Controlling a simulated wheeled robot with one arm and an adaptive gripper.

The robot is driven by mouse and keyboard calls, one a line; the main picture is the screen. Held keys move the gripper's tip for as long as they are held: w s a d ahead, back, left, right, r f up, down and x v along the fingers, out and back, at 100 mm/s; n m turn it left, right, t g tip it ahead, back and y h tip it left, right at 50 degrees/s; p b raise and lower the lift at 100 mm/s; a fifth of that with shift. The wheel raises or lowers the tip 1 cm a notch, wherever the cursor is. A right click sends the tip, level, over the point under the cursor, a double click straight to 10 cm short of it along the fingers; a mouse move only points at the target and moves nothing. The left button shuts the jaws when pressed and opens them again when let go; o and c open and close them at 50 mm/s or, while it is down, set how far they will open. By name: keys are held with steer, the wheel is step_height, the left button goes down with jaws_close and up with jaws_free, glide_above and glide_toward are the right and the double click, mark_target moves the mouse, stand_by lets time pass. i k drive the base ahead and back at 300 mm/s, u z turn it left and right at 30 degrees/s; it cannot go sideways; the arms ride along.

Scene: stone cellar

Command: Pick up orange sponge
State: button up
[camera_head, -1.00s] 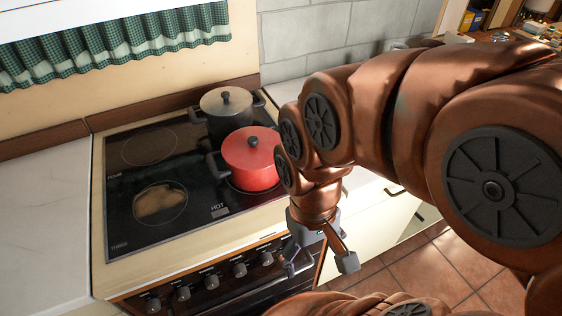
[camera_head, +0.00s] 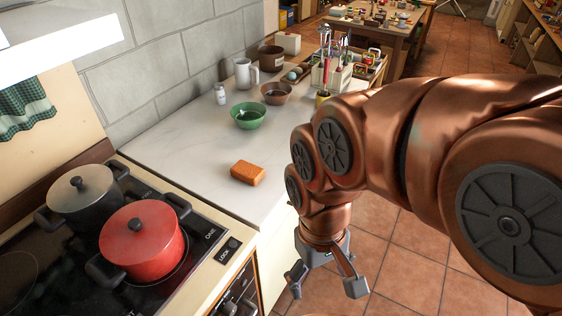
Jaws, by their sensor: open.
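The orange sponge (camera_head: 248,173) lies flat on the white countertop (camera_head: 185,160), near its front edge, to the right of the stove. My gripper (camera_head: 326,284) hangs pointing down in front of the counter, over the tiled floor. It is open and empty, with its two fingers spread. It is apart from the sponge, to the right of it and lower in the picture. Nothing hides the sponge.
A red pot (camera_head: 142,240) and a grey pot (camera_head: 82,200) stand on the stove left of the sponge. Behind the sponge are a green bowl (camera_head: 248,117), a white bottle (camera_head: 220,94), a white mug (camera_head: 244,73) and a brown bowl (camera_head: 276,93). The counter around the sponge is clear.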

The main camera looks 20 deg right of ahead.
mark_target(247, 172)
steer(key=z, duration=0.35)
steer(key=k, duration=0.6)
steer(key=u, duration=1.3)
steer(key=i, duration=0.5)
steer(key=u, duration=0.05)
